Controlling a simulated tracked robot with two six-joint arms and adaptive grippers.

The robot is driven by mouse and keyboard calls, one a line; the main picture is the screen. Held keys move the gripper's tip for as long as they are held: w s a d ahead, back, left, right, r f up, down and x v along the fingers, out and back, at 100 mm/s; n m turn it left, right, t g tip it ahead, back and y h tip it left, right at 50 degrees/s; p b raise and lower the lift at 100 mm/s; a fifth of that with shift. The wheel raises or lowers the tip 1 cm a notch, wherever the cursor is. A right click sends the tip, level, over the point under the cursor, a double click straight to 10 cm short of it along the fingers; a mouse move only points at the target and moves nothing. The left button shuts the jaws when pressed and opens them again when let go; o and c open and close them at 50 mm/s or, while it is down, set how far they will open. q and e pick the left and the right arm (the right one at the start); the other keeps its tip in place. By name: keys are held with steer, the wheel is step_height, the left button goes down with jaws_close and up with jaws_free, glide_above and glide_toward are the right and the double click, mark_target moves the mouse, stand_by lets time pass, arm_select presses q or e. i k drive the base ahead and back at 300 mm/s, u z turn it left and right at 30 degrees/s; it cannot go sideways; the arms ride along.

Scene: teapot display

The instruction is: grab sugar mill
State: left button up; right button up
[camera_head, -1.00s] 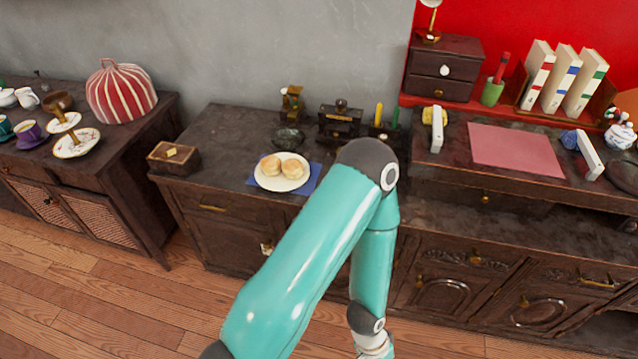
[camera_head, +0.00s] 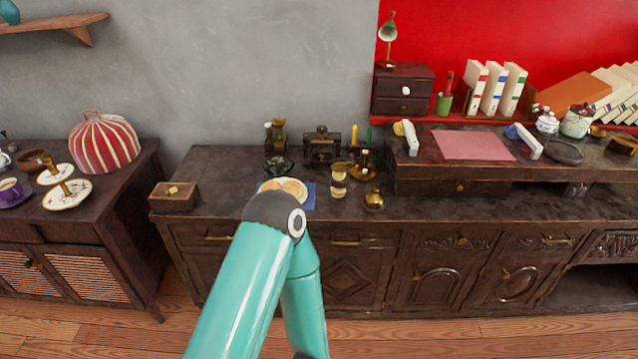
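I cannot tell for sure which item is the sugar mill. A small brass and dark mill-like object (camera_head: 275,136) stands at the back of the middle cabinet top, against the grey wall. A clear glass with yellowish contents and a brass-coloured top (camera_head: 338,181) stands nearer the front. A small round brass pot (camera_head: 374,199) is to its right. One teal arm of mine reaches up from the bottom, and its elbow covers part of the plate of buns (camera_head: 290,187). Neither of my grippers shows.
A dark cabinet top (camera_head: 225,180) carries a wooden box (camera_head: 173,196), a dark ashtray-like dish (camera_head: 279,165), a black machine (camera_head: 322,145) and a candle holder (camera_head: 363,166). A raised desk with a pink sheet (camera_head: 472,145) stands right. A striped dome (camera_head: 103,143) is left.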

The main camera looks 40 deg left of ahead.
mark_target(338, 177)
steer(key=z, duration=1.4)
steer(key=i, duration=0.1)
steer(key=u, duration=3)
steer(key=i, duration=0.45)
steer(key=u, duration=0.15)
steer(key=i, duration=0.55)
steer(key=z, duration=0.2)
steer(key=k, duration=0.95)
steer(key=u, duration=0.15)
steer(key=i, duration=0.95)
steer(key=z, duration=0.05)
